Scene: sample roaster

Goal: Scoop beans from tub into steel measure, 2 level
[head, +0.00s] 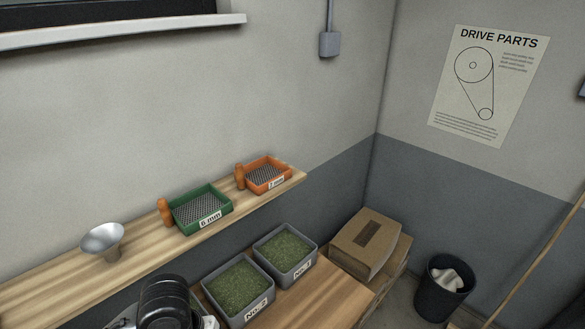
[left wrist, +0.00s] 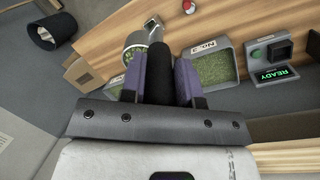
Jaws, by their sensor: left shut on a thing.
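My left gripper (left wrist: 160,72) shows in the left wrist view with purple fingers shut on a black handle (left wrist: 184,75). A round steel vessel (left wrist: 143,38) shows just beyond the left finger, with green beans visible by its lower edge. I cannot tell whether it is the measure or joined to the handle. A grey tub (left wrist: 213,50) of green beans lies right of the handle. In the head view, two grey tubs, a nearer one (head: 246,314) and a farther one (head: 300,270), hold green beans on the wooden bench. My right gripper is out of view.
A wall shelf (head: 140,246) above the bench holds a steel funnel (head: 102,240), a green sieve tray (head: 200,210) and an orange one (head: 267,174). A box (head: 367,243) and a dark bin (head: 444,288) stand right. A READY display (left wrist: 275,74) is beside the tub.

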